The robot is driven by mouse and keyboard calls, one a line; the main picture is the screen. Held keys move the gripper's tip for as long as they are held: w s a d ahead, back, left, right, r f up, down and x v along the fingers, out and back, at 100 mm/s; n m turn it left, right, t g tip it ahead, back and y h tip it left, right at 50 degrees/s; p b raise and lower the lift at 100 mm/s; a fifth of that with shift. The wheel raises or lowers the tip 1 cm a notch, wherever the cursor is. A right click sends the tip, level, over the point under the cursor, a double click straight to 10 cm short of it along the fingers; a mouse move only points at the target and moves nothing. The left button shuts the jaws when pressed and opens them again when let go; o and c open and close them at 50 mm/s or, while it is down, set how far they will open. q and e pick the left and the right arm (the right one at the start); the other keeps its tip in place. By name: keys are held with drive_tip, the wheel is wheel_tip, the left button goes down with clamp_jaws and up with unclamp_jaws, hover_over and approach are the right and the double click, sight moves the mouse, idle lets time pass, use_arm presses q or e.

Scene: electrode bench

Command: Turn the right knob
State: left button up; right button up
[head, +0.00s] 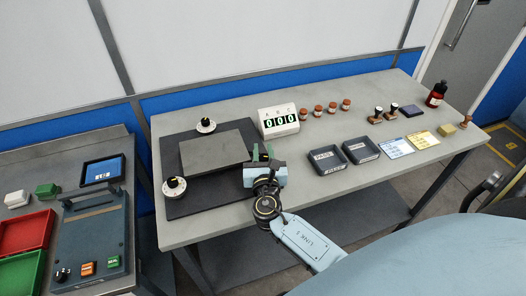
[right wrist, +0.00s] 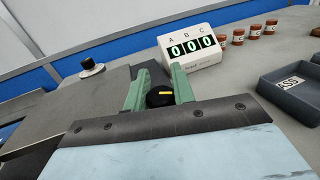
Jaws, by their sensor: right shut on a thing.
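My right gripper (head: 263,155) is over the right edge of the dark mat. In the right wrist view its green fingers (right wrist: 158,88) are shut on the right knob (right wrist: 159,95), a black knob with a yellow mark pointing roughly sideways. The knob's base is hidden by the gripper. Two other black knobs on white round dials stand at the back (head: 205,125) and left (head: 173,187) of the grey plate (head: 213,152). The white display box (head: 279,121) reads 0 0 0 under A, B, C. My left gripper is not in view.
Behind the gripper stand several brown-red jars (head: 332,108). To its right are two dark trays (head: 327,165) and small cards (head: 396,145). A side bench with a control box (head: 95,245) is at the left.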

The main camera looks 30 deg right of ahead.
drive_tip(key=o, duration=1)
drive_tip(key=v, duration=1.3)
drive_tip(key=shift+s+a+r+b, duration=0.1)
drive_tip(key=shift+s+a+b, duration=0.05)
drive_tip(key=shift+b, duration=0.2)
